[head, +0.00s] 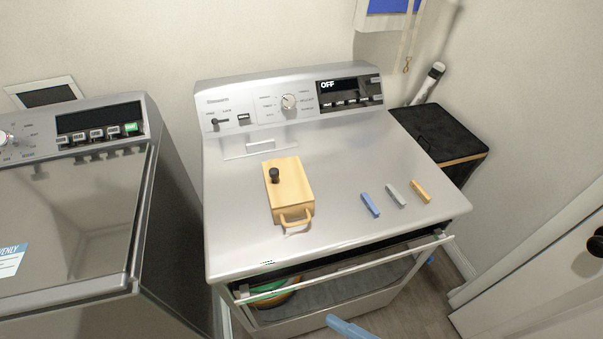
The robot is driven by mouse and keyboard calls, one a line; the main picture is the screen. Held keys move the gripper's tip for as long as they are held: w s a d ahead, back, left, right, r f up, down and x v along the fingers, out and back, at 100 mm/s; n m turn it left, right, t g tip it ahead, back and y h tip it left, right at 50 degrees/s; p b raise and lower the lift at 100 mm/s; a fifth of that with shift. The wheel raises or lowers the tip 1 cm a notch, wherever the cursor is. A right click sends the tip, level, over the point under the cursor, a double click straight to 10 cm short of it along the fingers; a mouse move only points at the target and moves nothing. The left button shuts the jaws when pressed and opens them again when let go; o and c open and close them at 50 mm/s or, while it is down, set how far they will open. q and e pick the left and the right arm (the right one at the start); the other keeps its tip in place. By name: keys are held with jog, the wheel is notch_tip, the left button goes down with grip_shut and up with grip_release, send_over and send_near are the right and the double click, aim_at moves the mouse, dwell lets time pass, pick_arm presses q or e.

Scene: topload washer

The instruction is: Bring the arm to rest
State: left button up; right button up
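No gripper of mine can be made out in the head view. A light blue bar (349,329) juts in at the bottom edge; I cannot tell what it belongs to. The silver machine (345,165) in the middle shows "OFF" on its display (344,88). Its front door (350,272) is tilted open. Something green and orange (270,291) shows behind the door's glass.
A wooden box (288,186) with a black knob stands on the machine's top. Small blue (370,205), grey (396,195) and orange (420,191) blocks lie to its right. A second machine (75,220) stands left, a black bin (440,137) right.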

jog(key=w+d+f+m+h, duration=0.1)
jog(key=d+f+m+h, duration=0.45)
jog(key=d+f, duration=0.55)
jog(key=w+d+f+m+h, duration=0.2)
jog(key=d+f+m+h, duration=0.4)
jog(key=f, duration=0.8)
pick_arm(q)
jog(key=s+d+f+g+b, duration=0.1)
jog(key=s+d+f+g, duration=0.1)
jog(key=s, duration=0.9)
jog(key=shift+d+f+h+b, duration=0.3)
jog(key=shift+d+f, duration=0.25)
jog(key=shift+f, duration=0.1)
pick_arm(e)
jog(key=s+a+f+m+g, duration=0.4)
jog(key=s+f+m+g, duration=0.3)
jog(key=s+f, duration=0.7)
jog(key=shift+s+f+h, duration=0.3)
jog(key=shift+f+h, duration=0.05)
jog(key=shift+h, duration=0.1)
jog(key=shift+m, duration=0.25)
